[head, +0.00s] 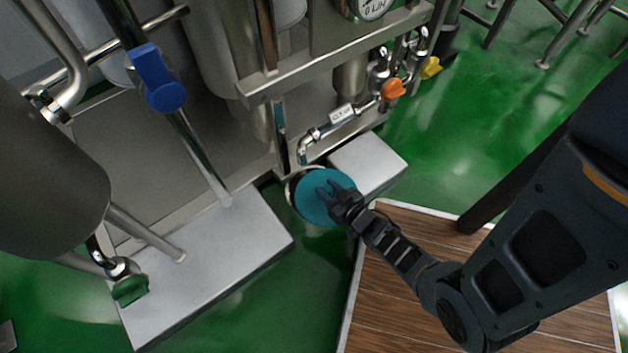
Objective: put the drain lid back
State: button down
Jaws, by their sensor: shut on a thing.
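The drain lid (311,210) is a round teal disc in the middle of the head view. My gripper (334,195) reaches in from the right and is shut on the lid. The lid is over or close beside a round, pale-rimmed drain opening (291,190), whose left edge shows past the lid. The lid covers most of the opening from this angle. I cannot tell whether the lid touches the rim or is held above it.
Pale plinths stand left (215,262) and right (385,160) of the drain, with pipes and a steel frame (330,62) behind. Orange (394,89), blue (165,90) and green (130,289) valve handles stick out. A wooden-topped platform (400,320) lies in front. Green floor is clear between.

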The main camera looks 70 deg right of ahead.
aim_at(314, 180)
jog(key=w+d, duration=0.1)
jog(key=w, duration=0.1)
jog(key=w+d, duration=0.2)
jog(key=shift+w+d+b, duration=0.15)
jog(key=shift+w+b, duration=0.05)
jog(key=shift+b, duration=0.15)
jog(key=f+b, duration=0.2)
jog(key=w+d+f+b, duration=0.1)
jog(key=shift+f, duration=0.25)
jog(key=shift+a, duration=0.1)
jog(key=shift+f+b, duration=0.4)
jog(key=shift+f, duration=0.1)
jog(key=shift+f, duration=0.15)
jog(key=c, duration=0.7)
grip_release()
jog(key=shift+r, duration=0.25)
